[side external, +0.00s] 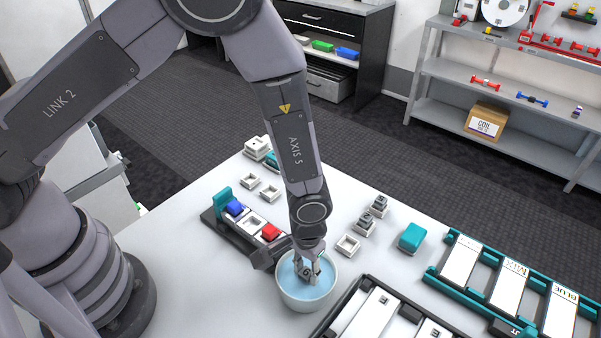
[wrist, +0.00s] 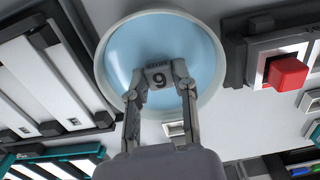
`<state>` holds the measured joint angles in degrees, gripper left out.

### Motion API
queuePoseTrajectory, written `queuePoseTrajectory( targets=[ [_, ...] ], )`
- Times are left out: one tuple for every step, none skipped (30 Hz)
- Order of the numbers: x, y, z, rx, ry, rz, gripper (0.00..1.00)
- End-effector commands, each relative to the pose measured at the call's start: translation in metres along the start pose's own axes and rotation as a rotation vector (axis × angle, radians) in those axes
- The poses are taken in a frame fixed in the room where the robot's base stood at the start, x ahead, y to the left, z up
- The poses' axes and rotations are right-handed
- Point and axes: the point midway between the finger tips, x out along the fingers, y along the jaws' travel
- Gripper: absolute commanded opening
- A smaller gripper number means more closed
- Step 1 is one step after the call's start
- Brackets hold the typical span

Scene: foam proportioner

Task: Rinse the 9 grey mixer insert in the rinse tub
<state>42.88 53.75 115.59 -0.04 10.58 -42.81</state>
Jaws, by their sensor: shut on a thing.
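The grey mixer insert marked 9 (wrist: 158,78) is between the fingertips of my gripper (wrist: 160,85) in the wrist view. My gripper (side external: 307,272) is shut on it and points down into the rinse tub (side external: 283,296). The tub is a round white bowl with light blue liquid, and its rim also shows in the wrist view (wrist: 104,72). The insert is inside the tub's outline. I cannot tell how deep it sits in the liquid.
A dark rack with a blue block (side external: 235,208) and a red block (side external: 270,231) stands left of the tub. A dark tray with white bars (side external: 372,312) is close at the right. Small grey holders, a teal block (side external: 412,237) and a teal rack (side external: 437,277) stand further off.

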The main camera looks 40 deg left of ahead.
Motion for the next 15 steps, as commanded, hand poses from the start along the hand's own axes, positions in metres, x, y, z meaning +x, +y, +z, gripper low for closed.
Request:
queuePoseTrajectory(
  targets=[
    [0.0, 0.0, 0.0, 0.0, 0.0, 0.0, 0.0],
    [0.0, 0.0, 0.0, 0.0, 0.0, 0.0, 0.0],
    [0.0, 0.0, 0.0, 0.0, 0.0, 0.0, 0.0],
    [0.0, 0.0, 0.0, 0.0, 0.0, 0.0, 0.0],
    [0.0, 0.0, 0.0, 0.0, 0.0, 0.0, 0.0],
    [0.0, 0.0, 0.0, 0.0, 0.0, 0.0, 0.0],
    [0.0, 0.0, 0.0, 0.0, 0.0, 0.0, 0.0],
    [-0.001, 0.0, 0.0, 0.0, 0.0, 0.0, 0.0],
    [-0.002, 0.0, 0.0, 0.0, 0.0, 0.0, 0.0],
    [-0.004, 0.0, 0.0, 0.0, 0.001, 0.001, 0.0],
    [-0.007, 0.0, 0.0, 0.0, 0.001, 0.001, 0.0],
    [-0.011, 0.0, 0.0, 0.0, 0.001, 0.001, 0.0],
    [-0.014, 0.0, 0.0, 0.0, 0.001, 0.001, 0.0],
    [-0.017, 0.001, 0.0, 0.0, 0.002, 0.002, 0.0],
    [-0.022, 0.001, 0.0, 0.0, 0.001, 0.001, 0.0]
  ],
)
